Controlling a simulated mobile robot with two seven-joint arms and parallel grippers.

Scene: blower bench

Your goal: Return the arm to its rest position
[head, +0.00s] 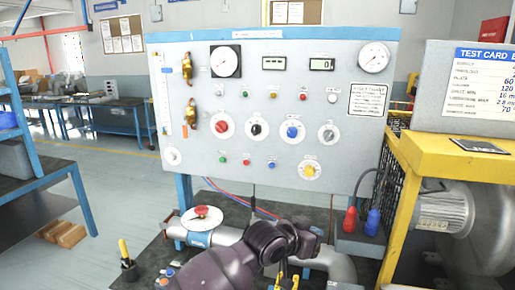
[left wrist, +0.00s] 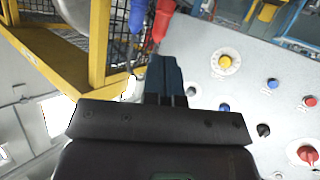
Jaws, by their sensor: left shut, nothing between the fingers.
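My left gripper (left wrist: 163,78) shows in the left wrist view with its dark fingers together and nothing between them. In the head view my dark left arm is bent at the bottom middle, in front of the panel's lower edge. Its fingertips cannot be made out there. The grey control panel (head: 235,172) stands behind the arm, with gauges, displays, knobs and buttons. In the left wrist view the panel (left wrist: 245,85) lies to the right of the fingers, turned over, with a yellow knob (left wrist: 225,62). My right gripper is not in view.
A red plug (head: 350,218) and a blue plug (head: 372,221) stand right of the arm. A yellow frame (head: 405,205) and a blower (head: 445,212) are at the right.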

